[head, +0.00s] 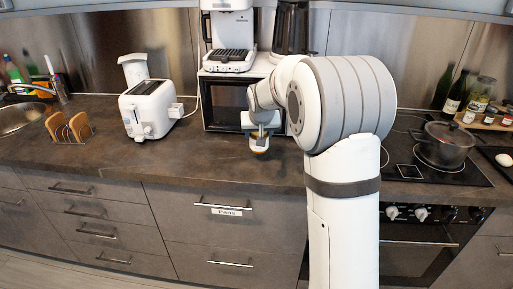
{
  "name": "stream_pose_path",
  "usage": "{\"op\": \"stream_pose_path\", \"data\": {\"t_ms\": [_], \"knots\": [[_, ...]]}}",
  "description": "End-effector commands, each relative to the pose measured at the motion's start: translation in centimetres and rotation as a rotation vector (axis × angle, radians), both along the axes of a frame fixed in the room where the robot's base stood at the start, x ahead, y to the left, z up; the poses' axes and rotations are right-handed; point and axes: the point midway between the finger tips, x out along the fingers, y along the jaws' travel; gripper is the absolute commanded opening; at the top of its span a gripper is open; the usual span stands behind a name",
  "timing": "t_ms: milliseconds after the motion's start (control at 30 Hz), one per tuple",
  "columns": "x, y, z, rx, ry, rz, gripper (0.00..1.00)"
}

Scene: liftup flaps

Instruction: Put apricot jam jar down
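A small orange jar with a pale top, apparently the apricot jam jar (260,144), is at my gripper (260,136) in the middle of the head view. My gripper points down and appears shut on the jar, though its fingertips are small and partly hidden. The jar is in front of the microwave, over the dark countertop (215,165). I cannot tell whether its base touches the counter.
A white microwave (222,106) stands behind the gripper, with a coffee machine (231,40) on top. A white toaster (148,108) and a rack with bread (69,128) are to the left. A pot (444,146) sits on the hob at right. The counter between toaster and gripper is clear.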

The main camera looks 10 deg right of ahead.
Motion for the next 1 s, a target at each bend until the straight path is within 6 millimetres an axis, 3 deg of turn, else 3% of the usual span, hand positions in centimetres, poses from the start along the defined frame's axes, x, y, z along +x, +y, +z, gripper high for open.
{"op": "stream_pose_path", "data": {"t_ms": [400, 700, 733, 1000], "knots": [[0.0, 0.0, -4.3, 0.000, -0.002, 0.001, 0.22], [0.0, 0.0, -4.6, 0.000, -0.004, 0.001, 0.22], [0.0, 0.0, -4.7, 0.001, -0.002, 0.001, 0.56], [0.0, 0.0, -4.5, 0.001, -0.002, 0.001, 0.77]]}}
